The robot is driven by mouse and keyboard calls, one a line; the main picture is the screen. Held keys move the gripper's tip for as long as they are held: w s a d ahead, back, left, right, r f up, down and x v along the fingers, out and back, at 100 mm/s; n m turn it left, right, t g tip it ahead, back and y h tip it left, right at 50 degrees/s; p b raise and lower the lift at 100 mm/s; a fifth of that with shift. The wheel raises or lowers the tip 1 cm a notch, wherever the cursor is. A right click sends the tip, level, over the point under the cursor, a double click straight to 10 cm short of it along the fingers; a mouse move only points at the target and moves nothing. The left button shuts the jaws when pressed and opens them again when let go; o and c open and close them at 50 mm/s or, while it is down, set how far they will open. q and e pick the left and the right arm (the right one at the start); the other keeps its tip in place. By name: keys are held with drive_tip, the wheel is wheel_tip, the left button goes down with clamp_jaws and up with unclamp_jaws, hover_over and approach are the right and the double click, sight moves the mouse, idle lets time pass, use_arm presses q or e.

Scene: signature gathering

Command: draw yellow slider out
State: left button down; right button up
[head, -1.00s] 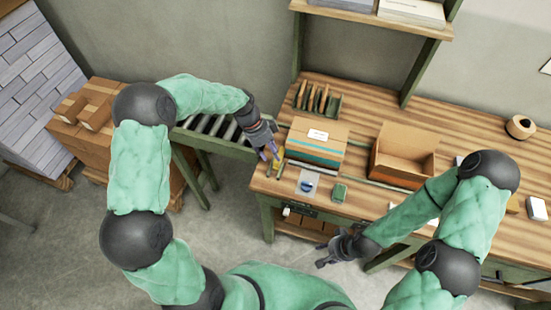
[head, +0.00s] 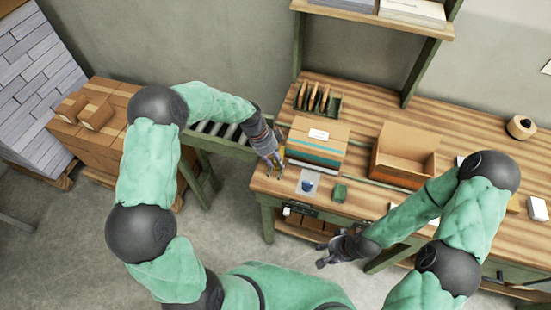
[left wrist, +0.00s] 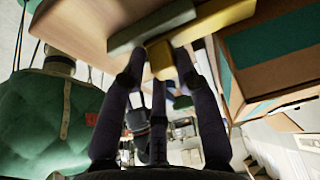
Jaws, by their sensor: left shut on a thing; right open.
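In the left wrist view, a small yellow block, the yellow slider (left wrist: 161,60), sits between the fingertips of my left gripper (left wrist: 160,68). It touches a grey-green bar (left wrist: 150,28) and lies beside a longer yellow bar (left wrist: 222,20); I cannot tell how they are joined. In the head view, my left gripper (head: 275,163) is shut at the workbench's left end, just left of the striped box stack, and mostly hides the slider. My right gripper (head: 323,263) is open and empty, in front of the bench and below its top.
The workbench (head: 385,118) carries a striped box stack (head: 316,146), an open carton (head: 405,150), a rack of upright pieces (head: 318,100), a pad with a blue round item (head: 307,186) and a small green block (head: 340,192). A roller conveyor (head: 215,138) adjoins its left end.

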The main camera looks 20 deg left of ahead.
use_arm(q)
drive_tip(key=shift+w+r, duration=0.2)
drive_tip(key=shift+w, duration=0.05)
drive_tip(key=shift+s, duration=0.25)
drive_tip(key=shift+s+a+b, duration=0.1)
drive_tip(key=shift+s+b, duration=0.45)
drive_tip(key=shift+s, duration=1.7)
drive_tip(key=c, duration=1.2)
unclamp_jaws()
drive_tip(key=shift+o, duration=0.4)
drive_tip(key=shift+s, duration=0.15)
